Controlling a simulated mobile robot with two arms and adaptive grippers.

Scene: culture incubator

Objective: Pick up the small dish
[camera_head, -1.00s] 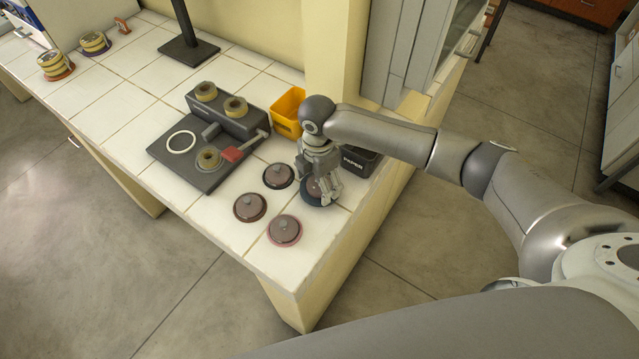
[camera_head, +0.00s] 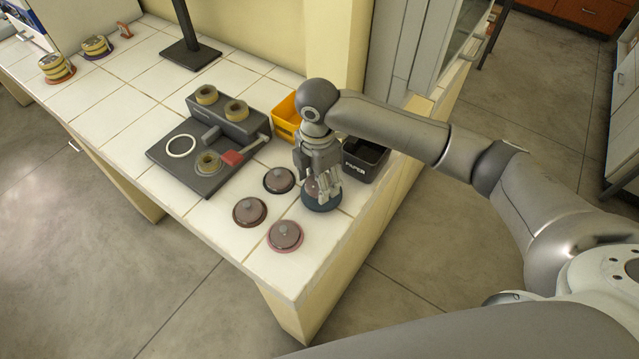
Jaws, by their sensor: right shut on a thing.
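My right gripper (camera_head: 327,188) points down at the right end of the white tiled bench and is shut on a small round dish (camera_head: 318,203) with a dark blue-teal base. Its fingers hide much of the dish's top. I cannot tell whether the dish is clear of the tiles. Three similar brown-lidded dishes with knobs stand close by: a dark-rimmed one (camera_head: 279,180) behind left, one (camera_head: 249,211) at left, and a pink-rimmed one (camera_head: 285,235) in front. My left gripper is not in view.
A grey device (camera_head: 190,165) with beige rings and a red-ended lever stands left of the dishes. A yellow bin (camera_head: 285,116) and a black bin (camera_head: 366,160) stand behind the gripper. Stacked ringed dishes (camera_head: 57,69) are at the far left. The bench's front edge is near.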

